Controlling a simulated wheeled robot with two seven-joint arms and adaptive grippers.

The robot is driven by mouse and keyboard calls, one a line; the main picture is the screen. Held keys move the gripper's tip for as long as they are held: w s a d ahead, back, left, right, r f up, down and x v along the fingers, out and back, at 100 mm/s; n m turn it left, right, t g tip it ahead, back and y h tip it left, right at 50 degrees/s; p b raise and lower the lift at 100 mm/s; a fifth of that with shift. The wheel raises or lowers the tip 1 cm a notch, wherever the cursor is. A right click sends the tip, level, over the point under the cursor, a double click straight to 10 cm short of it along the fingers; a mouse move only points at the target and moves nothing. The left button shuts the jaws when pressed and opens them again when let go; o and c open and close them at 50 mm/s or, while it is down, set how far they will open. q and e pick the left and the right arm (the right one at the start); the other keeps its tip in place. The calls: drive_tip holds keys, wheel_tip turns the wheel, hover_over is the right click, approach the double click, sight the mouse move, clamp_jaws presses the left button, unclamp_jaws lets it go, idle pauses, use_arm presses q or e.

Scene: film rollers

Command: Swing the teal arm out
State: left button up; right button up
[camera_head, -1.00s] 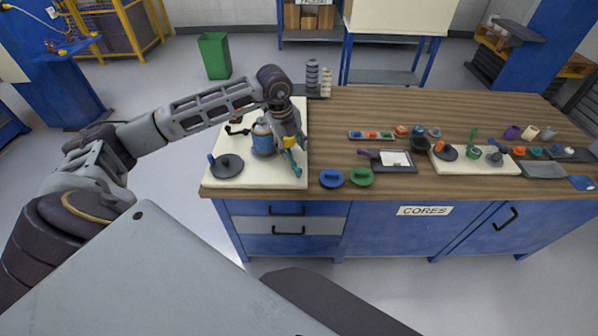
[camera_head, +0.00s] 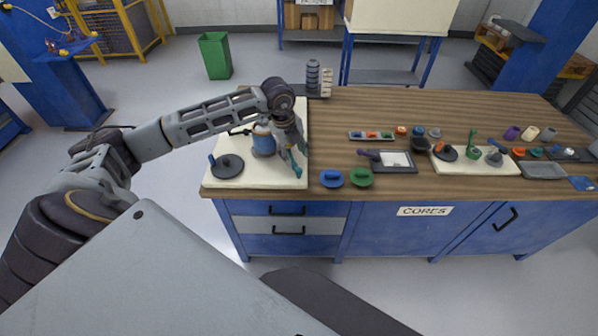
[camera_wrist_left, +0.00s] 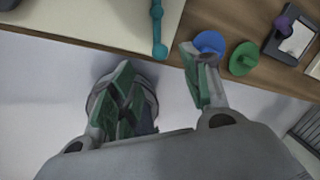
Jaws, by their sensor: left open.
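The teal arm (camera_head: 295,163) is a thin bar near the front right edge of the cream board (camera_head: 270,180). In the left wrist view the teal arm (camera_wrist_left: 158,28) points down from the board, with a round end just ahead of the gap between my fingers. My left gripper (camera_head: 292,146) is over the board's right side, and its fingers (camera_wrist_left: 162,85) stand apart with nothing between them. In the head view it partly hides the teal arm's far end. I cannot tell whether a finger touches the arm. My right gripper is not in view.
A blue cylinder (camera_head: 263,141) stands left of my gripper, and a dark disc with a blue peg (camera_head: 228,166) is at the board's left. A blue knob (camera_head: 331,178) and a green knob (camera_head: 361,177) lie right of the board. Several parts fill the bench's right side.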

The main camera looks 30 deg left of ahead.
sight(298, 169)
use_arm(q)
drive_tip(key=f, duration=0.3)
drive_tip(key=w+f, duration=0.1)
drive_tip(key=f, duration=0.3)
drive_tip(key=w+f+p, duration=0.1)
drive_tip(key=f, duration=0.2)
drive_tip(key=shift+d+f, duration=0.3)
drive_tip(key=shift+d, duration=0.1)
clamp_jaws()
